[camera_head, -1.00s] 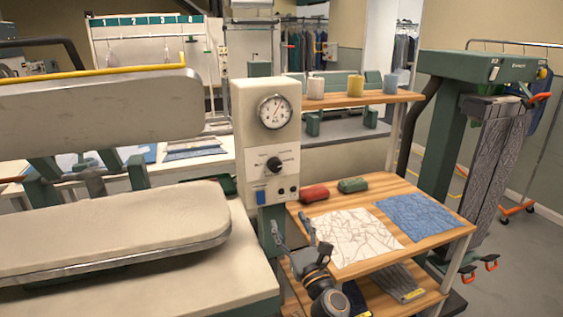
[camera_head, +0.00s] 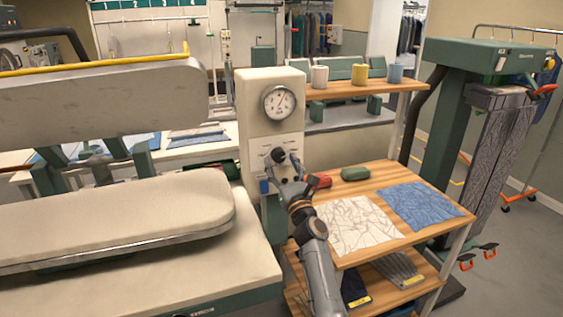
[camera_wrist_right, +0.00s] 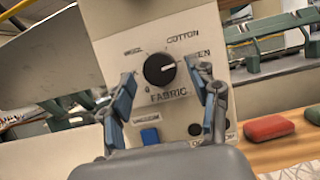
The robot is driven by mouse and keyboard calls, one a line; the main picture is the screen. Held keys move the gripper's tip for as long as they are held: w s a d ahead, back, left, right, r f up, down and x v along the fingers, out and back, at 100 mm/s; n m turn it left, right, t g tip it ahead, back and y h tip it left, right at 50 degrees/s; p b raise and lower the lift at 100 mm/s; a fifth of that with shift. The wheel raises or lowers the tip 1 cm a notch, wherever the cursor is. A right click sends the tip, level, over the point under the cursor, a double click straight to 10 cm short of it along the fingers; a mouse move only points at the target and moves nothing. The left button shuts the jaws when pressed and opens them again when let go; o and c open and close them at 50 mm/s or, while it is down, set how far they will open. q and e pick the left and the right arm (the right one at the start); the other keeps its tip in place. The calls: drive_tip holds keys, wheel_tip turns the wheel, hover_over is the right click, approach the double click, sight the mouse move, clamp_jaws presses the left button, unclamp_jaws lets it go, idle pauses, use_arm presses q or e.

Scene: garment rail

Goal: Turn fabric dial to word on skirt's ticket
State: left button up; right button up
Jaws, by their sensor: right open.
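The fabric dial is a black round knob (camera_wrist_right: 160,69) on the cream control box (camera_head: 270,112); it also shows in the head view (camera_head: 278,155). Around it I read COTTON above and what looks like WOOL at upper left; the word at right is partly covered by a finger. A white mark on the knob appears to face right. My right gripper (camera_head: 287,168) is open in front of the panel, its fingers (camera_wrist_right: 164,95) on either side of the knob, seemingly apart from it. A grey pleated cloth, perhaps the skirt (camera_head: 395,265), lies on the lower shelf with an unreadable yellow ticket (camera_head: 413,281).
A blue button (camera_wrist_right: 150,136) and black knobs sit below the dial. A red block (camera_wrist_right: 269,127) and green block (camera_head: 355,174) lie on the wooden shelf beside white and blue cloths. The press (camera_head: 110,225) stands left. A dark cloth (camera_head: 353,287) also has a yellow ticket.

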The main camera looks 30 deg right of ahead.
drive_tip(key=shift+w, duration=0.2)
drive_tip(key=shift+r, duration=0.1)
drive_tip(key=c, duration=1.2)
drive_tip(key=shift+o, duration=0.2)
